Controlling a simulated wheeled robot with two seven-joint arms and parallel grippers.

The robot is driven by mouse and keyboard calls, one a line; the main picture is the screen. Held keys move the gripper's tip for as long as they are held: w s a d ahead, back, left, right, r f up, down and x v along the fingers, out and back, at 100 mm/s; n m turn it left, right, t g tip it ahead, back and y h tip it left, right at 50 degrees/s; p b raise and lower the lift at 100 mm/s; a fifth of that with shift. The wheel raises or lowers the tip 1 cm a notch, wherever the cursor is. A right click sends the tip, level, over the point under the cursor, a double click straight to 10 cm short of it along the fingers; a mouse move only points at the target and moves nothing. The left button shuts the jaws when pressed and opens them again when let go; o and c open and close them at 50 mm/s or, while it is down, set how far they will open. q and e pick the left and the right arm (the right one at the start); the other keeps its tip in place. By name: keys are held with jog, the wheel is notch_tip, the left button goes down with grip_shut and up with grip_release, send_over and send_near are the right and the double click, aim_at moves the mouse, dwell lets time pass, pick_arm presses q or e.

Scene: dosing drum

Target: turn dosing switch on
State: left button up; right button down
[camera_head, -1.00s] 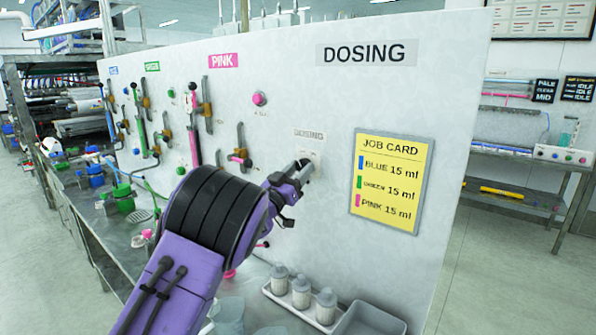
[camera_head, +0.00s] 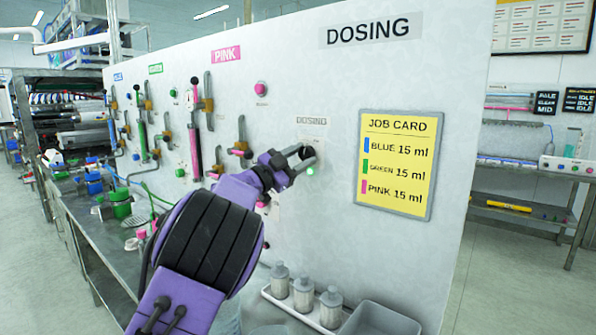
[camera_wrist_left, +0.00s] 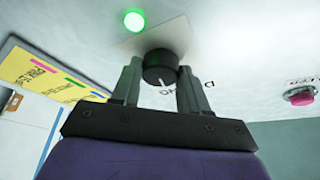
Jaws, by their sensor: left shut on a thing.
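The dosing switch is a black round knob (camera_head: 305,153) on the white panel, under a small DOSING label (camera_head: 311,121). It also shows in the left wrist view (camera_wrist_left: 159,68), with a white pointer mark. A green lamp (camera_head: 310,171) beside the knob is lit, and it glows in the left wrist view (camera_wrist_left: 134,20). My left gripper (camera_head: 300,158) reaches the panel at the knob, its two fingers on either side and shut on it; the fingers also show in the left wrist view (camera_wrist_left: 158,82). My right gripper is not in view.
A yellow job card (camera_head: 395,165) hangs on the panel to the right. Pink hardware, valves and tubes cover the panel's left part. A white tray (camera_head: 317,314) with several grey bottles stands below, beside a grey bin (camera_head: 380,320).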

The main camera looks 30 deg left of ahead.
pick_arm(q)
jog(key=shift+a+f+m+g+h+b, duration=0.1)
jog(key=shift+m+g+h+b, duration=0.3)
jog(key=shift+m, duration=0.75)
jog(key=shift+f+m+g+h+b, duration=0.1)
jog(key=shift+m+g+b, duration=0.3)
jog(key=shift+m+b, duration=0.55)
jog(key=shift+r+m, duration=0.1)
jog(key=shift+m, duration=0.3)
jog(key=o, duration=1.1)
jog(key=shift+c, duration=0.2)
jog(key=shift+r, duration=0.1)
